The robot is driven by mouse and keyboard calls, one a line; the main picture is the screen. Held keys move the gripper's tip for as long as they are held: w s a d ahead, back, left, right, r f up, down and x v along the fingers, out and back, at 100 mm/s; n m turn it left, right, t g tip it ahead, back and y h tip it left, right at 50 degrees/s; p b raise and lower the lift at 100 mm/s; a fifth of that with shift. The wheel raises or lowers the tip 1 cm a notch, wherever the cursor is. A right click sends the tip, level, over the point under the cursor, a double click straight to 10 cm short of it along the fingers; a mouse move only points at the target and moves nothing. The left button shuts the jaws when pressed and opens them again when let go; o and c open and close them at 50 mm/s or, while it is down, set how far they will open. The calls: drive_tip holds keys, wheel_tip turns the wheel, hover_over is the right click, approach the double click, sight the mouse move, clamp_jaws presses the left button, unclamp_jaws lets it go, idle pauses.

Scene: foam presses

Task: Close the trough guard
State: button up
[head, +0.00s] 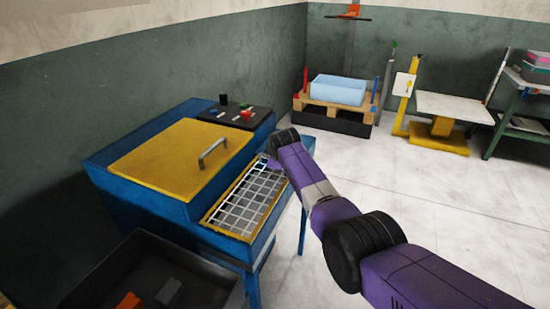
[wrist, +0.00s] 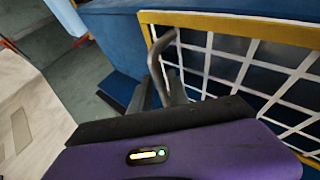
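The trough guard (head: 247,203) is a white wire mesh in a yellow frame at the front of the blue machine, sloping over the trough. Its mesh fills the right of the wrist view (wrist: 240,70). A grey bar handle (wrist: 161,48) stands out at the frame's left side there. My gripper (wrist: 158,82) is at the lower end of this handle, its dark fingers close together with the bar seemingly between them. Whether they grip it is unclear. In the head view my gripper (head: 272,163) is at the guard's upper right corner, mostly hidden behind my wrist.
The blue machine (head: 130,200) has a yellow lid (head: 170,155) with a grey handle and a black control panel (head: 235,115). A black bin (head: 110,270) stands in front. A pallet with a light blue tub (head: 338,90) is at the back.

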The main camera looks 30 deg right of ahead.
drive_tip(key=shift+s+a+f, duration=0.15)
drive_tip(key=shift+s+f, duration=0.1)
drive_tip(key=shift+f, duration=0.35)
drive_tip(key=shift+s+r, duration=0.1)
drive_tip(key=shift+s+a+r+p, duration=0.15)
drive_tip(key=shift+r+p, duration=0.05)
drive_tip(key=shift+p, duration=0.1)
drive_tip(key=shift+w+r+p+v, duration=0.15)
drive_tip(key=shift+p+v, duration=0.2)
drive_tip(key=shift+v, duration=1.5)
drive_tip(key=shift+w+r+p+v, duration=0.15)
drive_tip(key=shift+p+v, duration=0.15)
drive_tip(key=shift+v, duration=1.5)
